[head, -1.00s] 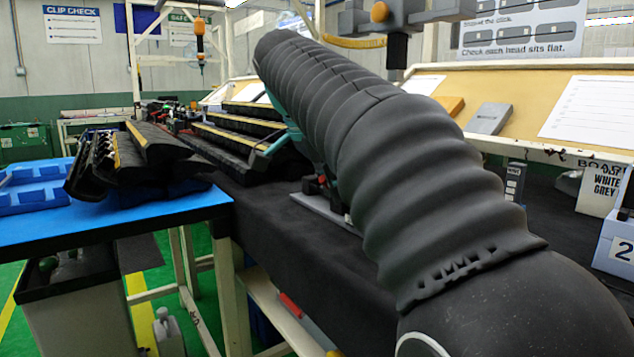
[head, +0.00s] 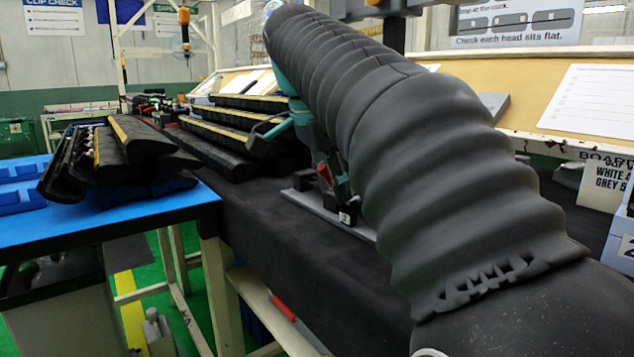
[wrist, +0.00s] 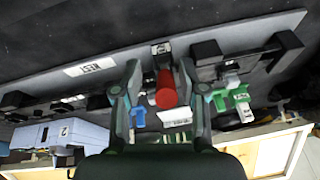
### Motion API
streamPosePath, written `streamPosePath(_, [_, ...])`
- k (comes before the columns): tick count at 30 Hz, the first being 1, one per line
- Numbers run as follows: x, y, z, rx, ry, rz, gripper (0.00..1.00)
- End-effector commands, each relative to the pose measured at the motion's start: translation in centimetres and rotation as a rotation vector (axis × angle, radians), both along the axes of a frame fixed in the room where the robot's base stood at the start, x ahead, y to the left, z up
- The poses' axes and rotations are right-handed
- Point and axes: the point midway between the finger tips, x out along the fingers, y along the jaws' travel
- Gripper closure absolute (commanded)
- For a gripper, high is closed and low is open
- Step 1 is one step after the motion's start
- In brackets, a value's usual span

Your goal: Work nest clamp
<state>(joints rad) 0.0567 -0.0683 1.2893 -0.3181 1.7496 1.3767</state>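A grey nest plate (wrist: 90,72) marked NEST crosses the wrist view, with black blocks on it. It also shows in the head view (head: 300,199), partly hidden by my arm. The clamp's red handle (wrist: 166,90) stands between the fingers of my gripper (wrist: 160,68). The fingers look spread, with a gap on both sides of the handle. A red part (head: 324,173) also shows beside my arm in the head view, where my gripper is mostly hidden. Whether the clamp is open or closed is not clear.
A pale blue bin (wrist: 45,136) marked 2 stands at left. Black trim strips (head: 135,150) lie on the blue table (head: 120,216). The dark bench (head: 262,225) is clear in front of the plate.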

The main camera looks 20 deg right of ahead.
Motion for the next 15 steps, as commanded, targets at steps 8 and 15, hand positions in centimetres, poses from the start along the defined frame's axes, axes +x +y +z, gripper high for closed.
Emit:
streamPosePath(8, [0.1, 0.4, 0.3, -0.001, -0.005, 0.009, 0.58])
streamPosePath(15, [-0.3, 1.2, 2.7, -0.001, -0.008, 0.010, 0.58])
